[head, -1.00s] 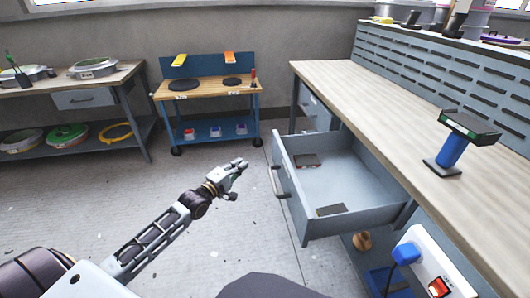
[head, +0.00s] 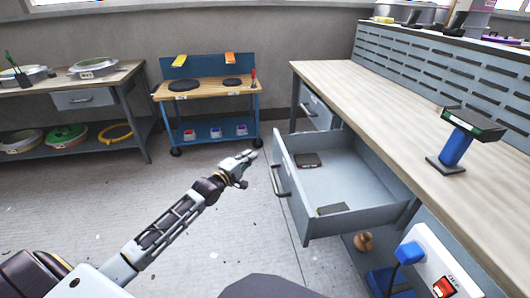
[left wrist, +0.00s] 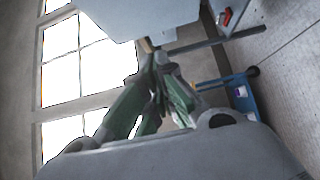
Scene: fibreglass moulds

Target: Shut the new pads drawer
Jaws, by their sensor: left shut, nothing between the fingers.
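A grey drawer (head: 305,218) stands pulled far out of the workbench on the right. Its front with a bar handle (head: 280,182) faces left. Two dark flat pads lie inside, one at the far side (head: 307,160) and one at the near side (head: 332,209). I cannot read a label on the drawer. My left gripper (head: 251,155) is shut and empty, left of the drawer front and apart from it, near the handle's far end in the picture. Its closed fingers (left wrist: 158,62) also show in the left wrist view. My right gripper is out of view.
The workbench top (head: 370,90) carries a blue-handled tool (head: 456,145). Below the drawer are a wooden knob-like thing (head: 363,241) and a white socket box (head: 432,262). A blue cart (head: 210,130) stands at the back.

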